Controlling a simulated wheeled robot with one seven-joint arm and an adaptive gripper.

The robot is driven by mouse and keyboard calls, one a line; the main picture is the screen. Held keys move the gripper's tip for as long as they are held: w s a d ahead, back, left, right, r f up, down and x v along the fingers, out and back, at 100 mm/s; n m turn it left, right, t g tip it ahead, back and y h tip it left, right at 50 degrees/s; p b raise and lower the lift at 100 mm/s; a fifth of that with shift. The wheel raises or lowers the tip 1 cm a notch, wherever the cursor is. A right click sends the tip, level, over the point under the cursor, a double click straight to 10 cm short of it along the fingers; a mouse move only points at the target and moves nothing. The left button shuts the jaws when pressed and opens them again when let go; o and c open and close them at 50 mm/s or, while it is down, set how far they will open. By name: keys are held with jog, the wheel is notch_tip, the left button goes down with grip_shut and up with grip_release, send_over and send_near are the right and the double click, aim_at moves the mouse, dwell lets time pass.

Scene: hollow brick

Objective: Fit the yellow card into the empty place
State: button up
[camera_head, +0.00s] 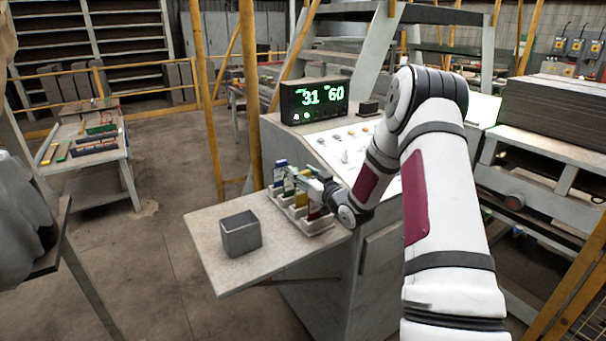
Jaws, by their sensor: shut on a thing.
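A pale rack (318,229) holding a row of upright coloured cards stands at the right of a small grey shelf (216,272). A blue card (280,171) is at its far end, with green beside it, and a red card (314,210) is at the near end. The yellow card (301,199) shows between the green and the red, partly covered by my gripper. My gripper (292,175) is over the rack, shut on what looks like the yellow card. The slots are too small and too covered to tell whether the card is seated.
A sloped control panel (345,145) with knobs and a lit display (315,98) rises behind the rack. The shelf's front left is clear. A table (94,163) stands far left.

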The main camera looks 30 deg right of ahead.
jog(key=shift+f, duration=0.1)
dwell(0.3)
jog(key=shift+r+p, duration=0.45)
jog(key=shift+r, duration=0.5)
dwell(0.7)
jog(key=shift+f+h, duration=0.3)
jog(key=shift+f, duration=0.6)
dwell(0.6)
jog(key=shift+s+f+m, duration=0.1)
jog(key=shift+f+m, duration=0.2)
dwell(0.6)
jog(key=shift+r, duration=0.2)
jog(key=shift+r+p, duration=0.45)
jog(key=shift+r, duration=0.35)
jog(key=shift+f, duration=0.75)
dwell(0.5)
